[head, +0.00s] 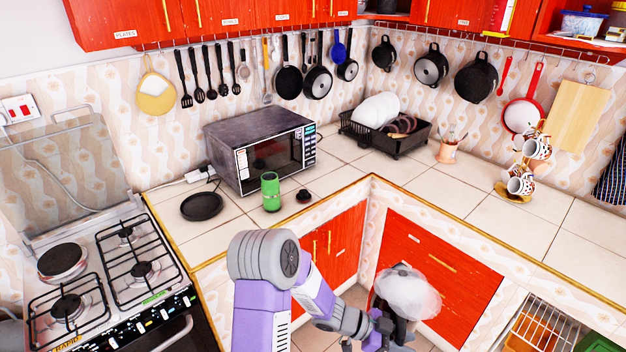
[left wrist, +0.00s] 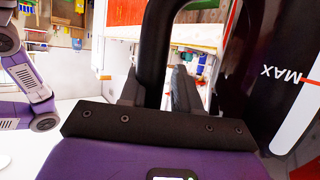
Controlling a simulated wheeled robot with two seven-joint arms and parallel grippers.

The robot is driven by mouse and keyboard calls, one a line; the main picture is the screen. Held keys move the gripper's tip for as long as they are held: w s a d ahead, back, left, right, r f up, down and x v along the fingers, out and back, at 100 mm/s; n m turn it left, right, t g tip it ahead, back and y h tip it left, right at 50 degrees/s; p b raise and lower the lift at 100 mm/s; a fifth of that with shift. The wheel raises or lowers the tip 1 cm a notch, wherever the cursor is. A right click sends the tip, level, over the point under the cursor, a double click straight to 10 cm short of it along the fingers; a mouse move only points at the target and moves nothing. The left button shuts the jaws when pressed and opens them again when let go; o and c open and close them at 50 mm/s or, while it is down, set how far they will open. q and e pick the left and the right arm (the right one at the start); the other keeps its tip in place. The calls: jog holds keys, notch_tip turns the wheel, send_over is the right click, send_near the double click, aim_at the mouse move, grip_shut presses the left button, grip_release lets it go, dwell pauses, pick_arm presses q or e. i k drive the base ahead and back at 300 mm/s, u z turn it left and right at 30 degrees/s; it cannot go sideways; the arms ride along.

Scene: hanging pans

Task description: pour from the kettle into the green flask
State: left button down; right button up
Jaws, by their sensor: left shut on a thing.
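The green flask (head: 271,191) stands upright on the tiled counter in front of the microwave. A small black cap-like piece (head: 304,196) lies to its right. My left gripper (head: 382,328) is shut on the kettle's handle, low in front of the red cupboards. The kettle (head: 406,292) has a pale, see-through upper part and is partly hidden by my arm. In the left wrist view, the black handle passes between the fingers (left wrist: 160,88), and the kettle body (left wrist: 272,70) with a MAX mark fills the right side. The kettle is apart from the flask. My right gripper is not seen.
A black round disc (head: 202,206) lies on the counter left of the flask. The microwave (head: 262,150) stands behind. A gas stove (head: 105,270) is at left. A dish rack (head: 385,130) and mug stand (head: 515,192) are further right. Counter between them is mostly clear.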

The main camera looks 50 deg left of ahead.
aim_at(271, 190)
jog(key=z, duration=1.15)
jog(key=k, duration=1.3)
jog(key=u, duration=1.9)
jog(key=i, duration=0.45)
jog(key=z, duration=0.1)
